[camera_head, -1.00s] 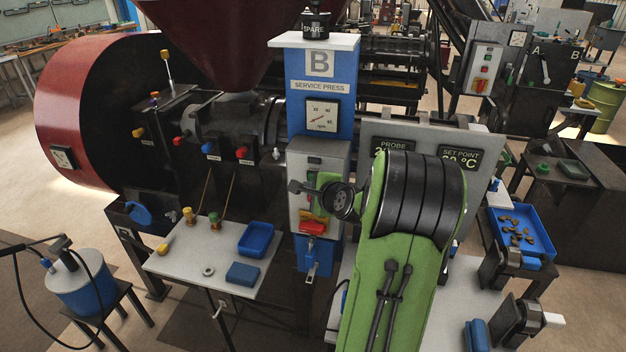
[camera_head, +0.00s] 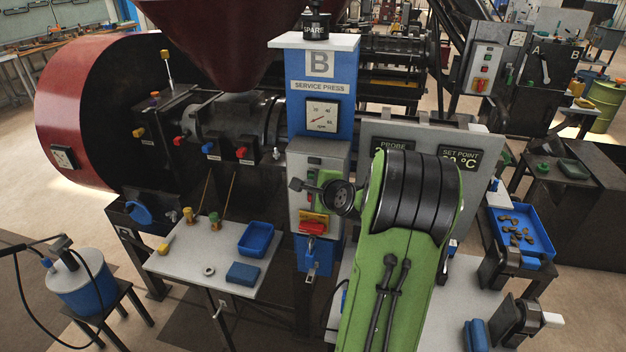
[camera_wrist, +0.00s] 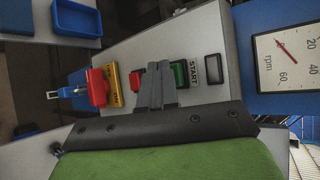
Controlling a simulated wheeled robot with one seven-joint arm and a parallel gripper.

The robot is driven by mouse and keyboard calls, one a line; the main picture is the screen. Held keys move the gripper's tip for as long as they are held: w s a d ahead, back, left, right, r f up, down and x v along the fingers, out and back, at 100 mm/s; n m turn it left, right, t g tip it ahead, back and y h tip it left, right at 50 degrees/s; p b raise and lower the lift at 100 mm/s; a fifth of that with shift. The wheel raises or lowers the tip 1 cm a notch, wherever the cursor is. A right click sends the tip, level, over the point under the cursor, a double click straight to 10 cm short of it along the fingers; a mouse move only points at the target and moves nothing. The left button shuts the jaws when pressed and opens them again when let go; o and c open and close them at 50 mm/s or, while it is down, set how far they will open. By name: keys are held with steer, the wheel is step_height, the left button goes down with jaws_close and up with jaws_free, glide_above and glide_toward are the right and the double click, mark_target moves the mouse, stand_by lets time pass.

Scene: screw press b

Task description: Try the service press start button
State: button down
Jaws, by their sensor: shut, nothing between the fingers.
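The service press B carries a grey control box (camera_head: 337,158) under its rpm gauge (camera_head: 322,115). In the wrist view the green start button (camera_wrist: 180,73), beside its START label (camera_wrist: 194,72), shows just right of my fingers. A red button (camera_wrist: 135,80) is just left of them. My gripper (camera_wrist: 159,66) is shut and empty, its fingertips in front of the box between these two buttons. The fingers partly cover the green button's edge; I cannot tell whether they touch it. In the head view my gripper (camera_head: 297,186) is at the box's front.
A red knob (camera_wrist: 97,88) on a yellow plate (camera_wrist: 115,85) is farther left in the wrist view, and a small dark window (camera_wrist: 213,68) is to the right. A side table (camera_head: 185,265) with a blue tray (camera_head: 257,238) stands left of the press. A display panel (camera_head: 482,140) is right.

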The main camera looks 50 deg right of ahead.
steer(key=shift+w+d, duration=0.2)
steer(key=shift+d, duration=0.15)
stand_by(0.3)
stand_by(0.4)
steer(key=shift+s+a, duration=0.45)
steer(key=shift+a, duration=0.3)
steer(key=a, duration=0.1)
steer(key=s+a+b, duration=0.1)
steer(key=a, duration=0.1)
steer(key=s+a+b, duration=0.1)
steer(key=shift+s+a, duration=0.15)
steer(key=shift+a, duration=0.1)
stand_by(0.4)
